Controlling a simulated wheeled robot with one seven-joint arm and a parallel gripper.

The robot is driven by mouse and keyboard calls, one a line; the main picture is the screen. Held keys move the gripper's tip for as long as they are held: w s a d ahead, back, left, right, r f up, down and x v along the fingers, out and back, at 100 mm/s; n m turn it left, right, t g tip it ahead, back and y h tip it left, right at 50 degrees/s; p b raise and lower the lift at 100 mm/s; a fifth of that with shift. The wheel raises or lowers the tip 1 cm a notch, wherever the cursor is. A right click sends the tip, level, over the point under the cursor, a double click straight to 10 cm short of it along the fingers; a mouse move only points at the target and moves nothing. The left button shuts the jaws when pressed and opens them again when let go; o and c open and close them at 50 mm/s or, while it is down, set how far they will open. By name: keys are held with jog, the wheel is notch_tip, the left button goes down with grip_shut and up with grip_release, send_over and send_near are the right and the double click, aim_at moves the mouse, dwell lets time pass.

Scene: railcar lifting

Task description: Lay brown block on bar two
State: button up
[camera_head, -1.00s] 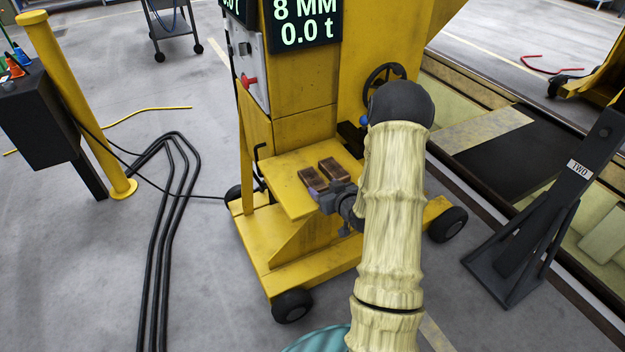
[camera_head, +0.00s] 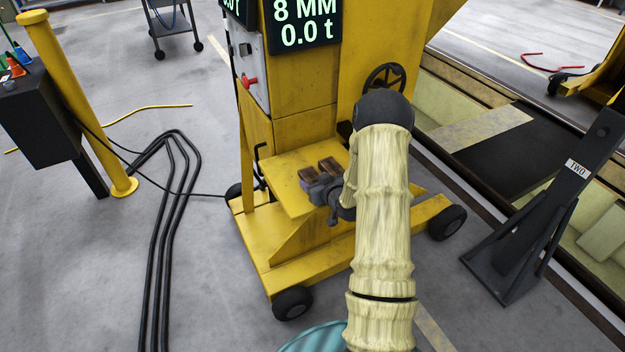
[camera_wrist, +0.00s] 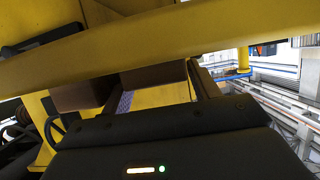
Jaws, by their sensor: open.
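Two brown blocks lie side by side on the yellow shelf (camera_head: 285,191) of the lifting jack: a left block (camera_head: 307,174) and a right block (camera_head: 331,165). In the wrist view, one brown block (camera_wrist: 84,95) is at left and another brown face (camera_wrist: 153,75) is near the middle. My gripper (camera_head: 314,184) is open at the shelf's front edge, low beside the blocks and partly covering the left one. A dark stand marked TWO (camera_head: 577,168) is at right; whether this is bar two's support is unclear.
The yellow jack (camera_head: 300,95) has a display reading 8 MM and 0.0 t, a handwheel (camera_head: 384,80) and wheels. A yellow post (camera_head: 75,100) and black cables (camera_head: 160,240) are at left. Clear floor lies between jack and stand.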

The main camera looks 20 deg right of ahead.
dwell(0.3)
jog(key=c, duration=0.9)
jog(key=shift+o, duration=0.2)
jog(key=shift+r, duration=0.1)
notch_tip(320, 180, up, 10)
dwell(0.5)
